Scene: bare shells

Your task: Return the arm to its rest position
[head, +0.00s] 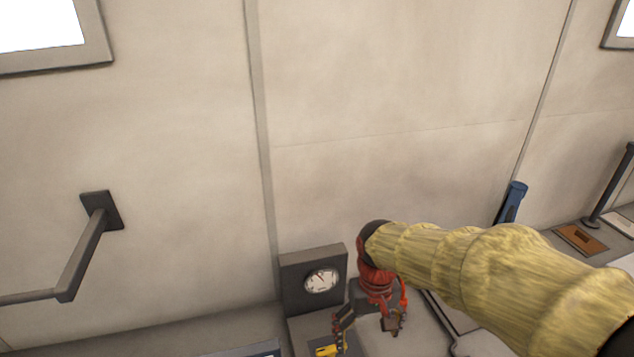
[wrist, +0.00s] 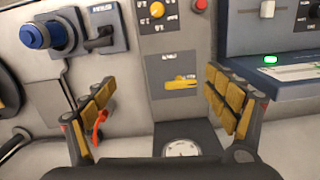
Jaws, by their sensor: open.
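My arm in its yellow sleeve reaches in from the lower right of the head view. It ends in my gripper (head: 368,327), with its red parts, low in the picture. In the wrist view my gripper (wrist: 160,108) is open, its two yellow-padded fingers wide apart with nothing held between them. Past the fingers is a grey panel with a yellow handle (wrist: 180,82). The fingers look apart from it, but the distance is hard to judge. A red piece shows at the left finger.
A round gauge (head: 321,281) stands on a grey block left of my gripper. A blue knob (wrist: 36,36), a control box with an orange knob (wrist: 157,10) and a blue unit with a green light (wrist: 270,60) surround it. A grey wall bar (head: 82,255) juts out at left.

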